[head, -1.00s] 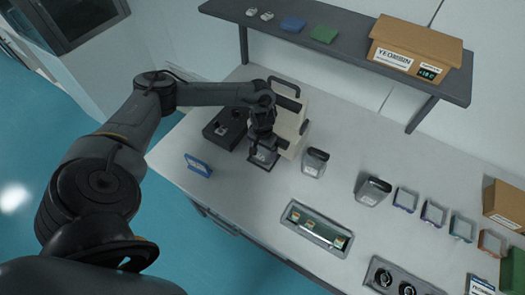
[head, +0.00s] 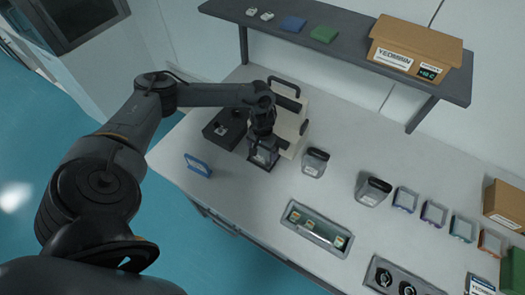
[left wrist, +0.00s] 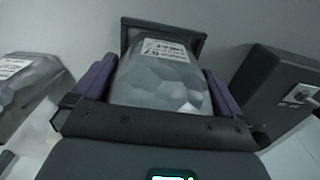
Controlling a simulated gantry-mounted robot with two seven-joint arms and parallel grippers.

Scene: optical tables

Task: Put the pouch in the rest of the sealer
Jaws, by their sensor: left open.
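The pouch (left wrist: 160,80) is clear and grey with a white printed label. In the left wrist view it lies between the two purple fingers of my left gripper (left wrist: 155,88), with dark gaps hard to judge at its sides. A dark raised frame, the sealer's rest (left wrist: 165,24), borders the pouch's far end. In the head view my left gripper (head: 263,152) is low over the rest, in front of the cream sealer (head: 291,122). The gripper is open and straddles the pouch. The pouch's underside is hidden. My right gripper is not in view.
A black box (head: 213,134) stands left of the sealer. Dark-topped pouches (head: 314,163) (head: 372,191) stand to the right. A blue-framed stand (head: 198,165) is near the front edge. A sunken tray (head: 316,228) lies in the tabletop. A shelf (head: 350,50) overhangs the back.

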